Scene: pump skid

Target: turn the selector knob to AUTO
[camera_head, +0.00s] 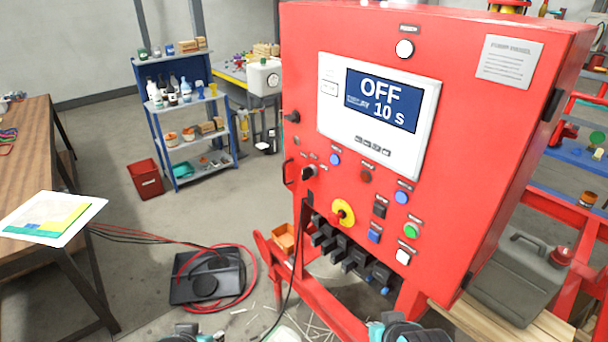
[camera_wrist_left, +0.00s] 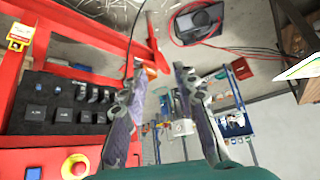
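The red control cabinet (camera_head: 460,150) fills the right half of the head view. Its screen (camera_head: 382,98) reads "OFF" and "10 s". A black knob (camera_head: 308,173) with small labels above it sits on the lower left of the panel front, seemingly the selector; its exact pointing is too small to read. Another black knob (camera_head: 292,117) stands higher at the panel's left edge. My left gripper is open and empty in the left wrist view (camera_wrist_left: 155,85), with its fingers apart and touching nothing. In the head view only tops of both grippers show at the bottom edge, well below the knobs.
A yellow-ringed emergency stop (camera_head: 343,212), coloured buttons and black connectors (camera_head: 350,257) crowd the lower panel. A dark case with red cable (camera_head: 207,275) lies on the floor. A wooden table (camera_head: 30,140) stands left and a jerrycan (camera_head: 518,278) right.

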